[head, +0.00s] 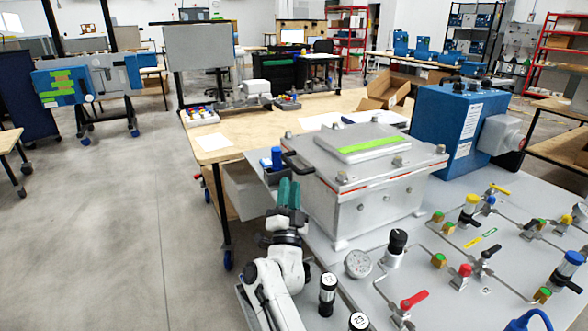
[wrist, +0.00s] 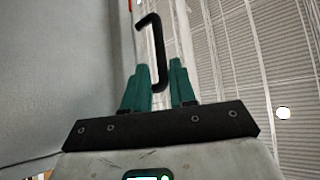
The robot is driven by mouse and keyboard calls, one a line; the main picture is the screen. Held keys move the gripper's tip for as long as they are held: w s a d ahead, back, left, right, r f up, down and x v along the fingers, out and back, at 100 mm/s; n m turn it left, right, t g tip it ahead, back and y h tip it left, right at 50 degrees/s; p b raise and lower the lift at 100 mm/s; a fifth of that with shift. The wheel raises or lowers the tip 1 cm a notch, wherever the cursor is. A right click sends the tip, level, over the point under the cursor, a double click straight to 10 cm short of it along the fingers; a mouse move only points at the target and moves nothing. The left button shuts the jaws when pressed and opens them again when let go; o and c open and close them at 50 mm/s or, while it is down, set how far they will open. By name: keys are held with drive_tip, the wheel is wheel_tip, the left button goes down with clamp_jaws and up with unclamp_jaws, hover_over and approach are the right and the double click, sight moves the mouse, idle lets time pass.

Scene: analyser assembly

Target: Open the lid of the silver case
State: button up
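The silver case (head: 355,190) stands on a grey panel in the head view, its lid (head: 362,143) down, with a green strip on top and a red line along the seam. A black handle (head: 293,163) sticks out from the lid's left edge. My gripper (head: 289,188), with teal fingers, points up just below the handle at the case's left side. In the wrist view, my gripper (wrist: 159,80) is open and the black bent handle (wrist: 158,45) shows between and beyond the fingertips. I cannot tell if they touch it.
A blue box (head: 445,125) stands right behind the case. Valves and piping, including a red-handled valve (head: 413,300), cover the panel in front and to the right. A wooden table (head: 240,130) is behind. Open floor (head: 110,230) lies to the left.

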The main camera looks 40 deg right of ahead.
sight(291, 162)
drive_tip(key=x, duration=0.7)
drive_tip(key=shift+w+d, duration=0.1)
drive_tip(key=shift+d, duration=0.05)
clamp_jaws()
idle(0.3)
